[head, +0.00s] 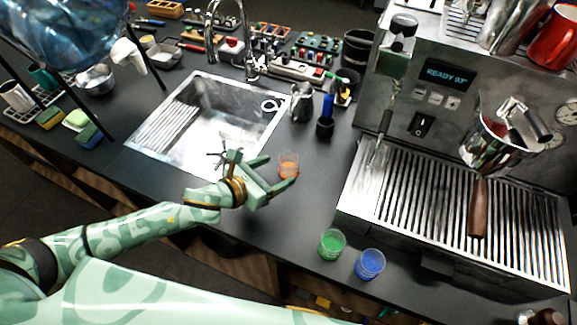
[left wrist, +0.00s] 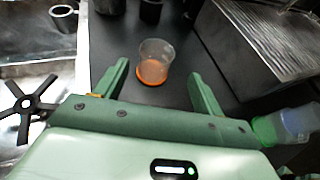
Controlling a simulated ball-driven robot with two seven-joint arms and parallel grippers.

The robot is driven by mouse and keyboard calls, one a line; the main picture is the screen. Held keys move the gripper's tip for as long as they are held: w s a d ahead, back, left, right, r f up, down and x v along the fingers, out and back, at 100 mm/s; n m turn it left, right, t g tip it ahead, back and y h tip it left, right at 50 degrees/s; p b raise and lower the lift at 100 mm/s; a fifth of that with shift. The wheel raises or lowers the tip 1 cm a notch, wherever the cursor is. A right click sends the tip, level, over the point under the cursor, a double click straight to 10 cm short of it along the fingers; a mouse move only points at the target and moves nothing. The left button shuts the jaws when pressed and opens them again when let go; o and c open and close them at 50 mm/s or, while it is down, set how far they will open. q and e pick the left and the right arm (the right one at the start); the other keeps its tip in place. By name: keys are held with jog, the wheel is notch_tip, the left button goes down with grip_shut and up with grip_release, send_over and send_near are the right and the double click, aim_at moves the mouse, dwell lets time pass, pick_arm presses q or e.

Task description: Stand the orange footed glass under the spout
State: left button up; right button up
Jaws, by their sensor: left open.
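The orange footed glass (head: 288,166) stands upright on the dark counter between the sink and the coffee machine. In the left wrist view the glass (left wrist: 153,62) is clear with an orange base, just beyond and between my fingertips. My left gripper (head: 278,172) is open around the near side of the glass, and its fingers (left wrist: 158,80) show no contact with it. The coffee machine (head: 440,108) stands at the right with a slatted drip tray (head: 410,204). A portafilter with a brown handle (head: 478,208) hangs over the tray. My right gripper is not seen.
A green glass (head: 331,244) and a blue glass (head: 370,264) stand in front of the drip tray. The sink (head: 180,120) lies left of my gripper.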

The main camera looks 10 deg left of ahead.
aim_at(282, 165)
pick_arm(q)
jog(key=x, duration=0.3)
jog(key=b+x, duration=0.1)
jog(key=x, duration=0.2)
jog(key=shift+w+f, duration=0.1)
jog(key=shift+w, duration=0.35)
jog(key=shift+s+a, duration=0.1)
jog(key=c, duration=1.2)
jog(key=shift+o, duration=0.2)
